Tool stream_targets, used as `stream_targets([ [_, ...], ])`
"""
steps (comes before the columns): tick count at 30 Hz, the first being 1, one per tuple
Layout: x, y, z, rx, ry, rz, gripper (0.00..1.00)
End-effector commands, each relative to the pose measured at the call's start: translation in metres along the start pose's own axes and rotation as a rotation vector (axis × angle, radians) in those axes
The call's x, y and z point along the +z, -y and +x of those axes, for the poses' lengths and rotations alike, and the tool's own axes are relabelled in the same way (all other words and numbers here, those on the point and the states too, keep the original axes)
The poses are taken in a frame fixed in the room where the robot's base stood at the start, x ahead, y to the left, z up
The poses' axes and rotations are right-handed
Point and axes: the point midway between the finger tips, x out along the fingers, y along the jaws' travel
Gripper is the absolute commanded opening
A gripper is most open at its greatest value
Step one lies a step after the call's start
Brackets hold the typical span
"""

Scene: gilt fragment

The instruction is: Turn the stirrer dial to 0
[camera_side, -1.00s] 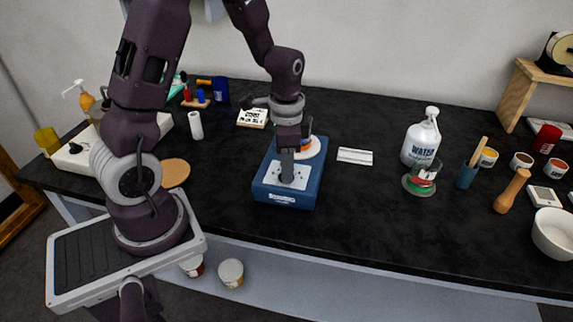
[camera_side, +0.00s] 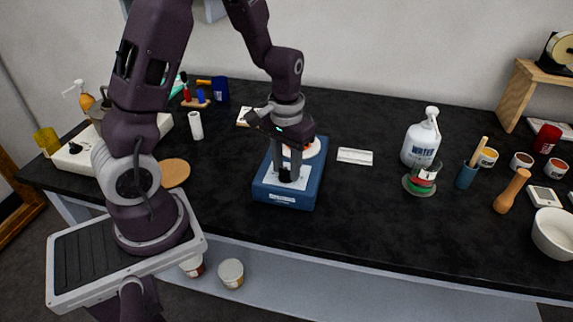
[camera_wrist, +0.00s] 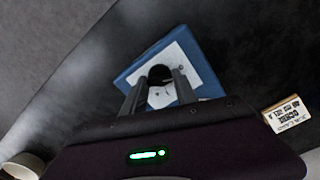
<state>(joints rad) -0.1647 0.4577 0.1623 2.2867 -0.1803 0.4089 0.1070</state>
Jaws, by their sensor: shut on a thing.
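The blue stirrer (camera_side: 310,187) stands on the dark bench in the side view, with a white front panel and a pale round plate (camera_side: 311,149) behind it. It also shows in the wrist view (camera_wrist: 207,76). The black dial (camera_wrist: 160,74) sits on the white panel, and its upper part shows between my fingers. My gripper (camera_side: 288,176) points down at the panel and is shut on the dial, one finger on each side. The dial's pointer and the marks around it are too small to read.
A white card (camera_side: 355,156) lies right of the stirrer. Further right stand a water bottle (camera_side: 421,140) and a glass with red and green contents (camera_side: 420,180). A white tube (camera_side: 196,126) and a cork disc (camera_side: 174,172) are on the left.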

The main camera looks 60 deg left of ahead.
Motion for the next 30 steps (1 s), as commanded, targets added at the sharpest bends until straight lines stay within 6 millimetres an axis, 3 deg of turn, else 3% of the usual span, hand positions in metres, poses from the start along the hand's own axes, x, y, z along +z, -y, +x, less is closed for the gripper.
stream_targets([
  [12, -0.0012, -0.0001, -0.0010, 0.001, -0.004, -0.154, 0.00],
  [27, -0.0014, -0.0001, -0.0010, 0.001, -0.005, -0.172, 0.00],
  [28, -0.0014, -0.0001, -0.0010, 0.001, -0.005, -0.172, 0.36],
  [30, -0.0013, -0.0001, -0.0009, 0.001, -0.004, -0.172, 0.50],
])
